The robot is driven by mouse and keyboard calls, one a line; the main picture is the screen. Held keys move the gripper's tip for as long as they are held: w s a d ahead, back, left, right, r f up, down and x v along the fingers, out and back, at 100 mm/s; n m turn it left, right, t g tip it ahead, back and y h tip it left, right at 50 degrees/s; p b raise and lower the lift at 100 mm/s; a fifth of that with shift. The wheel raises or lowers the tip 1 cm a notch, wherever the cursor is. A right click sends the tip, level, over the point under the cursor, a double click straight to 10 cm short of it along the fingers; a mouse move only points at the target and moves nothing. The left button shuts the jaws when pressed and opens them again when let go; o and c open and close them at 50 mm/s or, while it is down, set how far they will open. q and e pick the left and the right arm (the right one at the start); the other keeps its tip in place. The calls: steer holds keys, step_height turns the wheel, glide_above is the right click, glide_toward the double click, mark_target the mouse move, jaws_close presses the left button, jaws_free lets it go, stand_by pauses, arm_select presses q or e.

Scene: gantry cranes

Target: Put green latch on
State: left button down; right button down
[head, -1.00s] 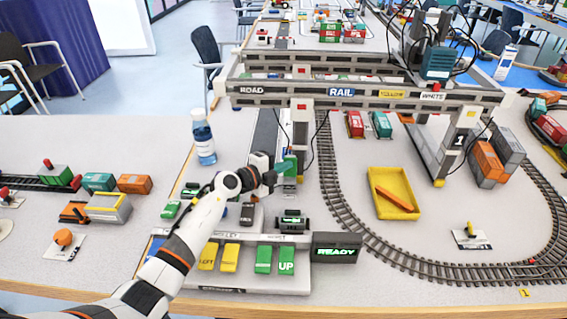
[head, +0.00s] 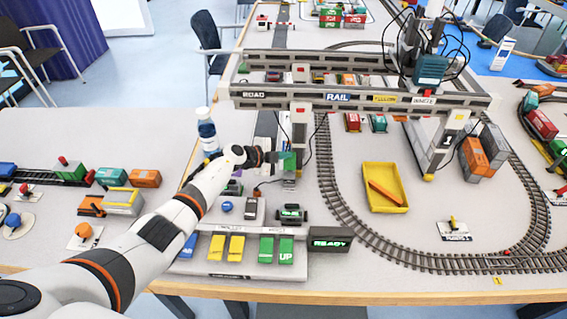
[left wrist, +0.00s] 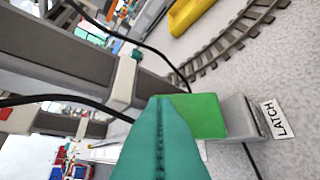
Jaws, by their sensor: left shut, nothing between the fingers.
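The green latch (left wrist: 208,115) is a flat green block on a grey mount beside a white LATCH label (left wrist: 279,119) in the left wrist view. My left gripper (left wrist: 160,135) shows there as shut teal fingers, with nothing held. Its fingertips overlap the left edge of the green block; I cannot tell whether they touch it. In the head view my left gripper (head: 281,159) is beside the front-left leg of the gantry, above the grey mount (head: 289,181), and largely hides the latch. My right gripper is not in view.
The gantry (head: 355,97) stands over the road and rail lanes, with dark cables hanging near its front leg. A control panel with yellow and green buttons (head: 266,250) and a READY display (head: 330,239) is in front. A yellow tray (head: 385,203) lies to the right.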

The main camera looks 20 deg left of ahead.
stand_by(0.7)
arm_select(q)
steer(key=shift+s+d+f+p, duration=0.15)
steer(key=shift+s+p, duration=0.25)
steer(key=shift+p, duration=0.15)
steer(key=shift+s+f, duration=0.15)
steer(key=shift+s, duration=0.1)
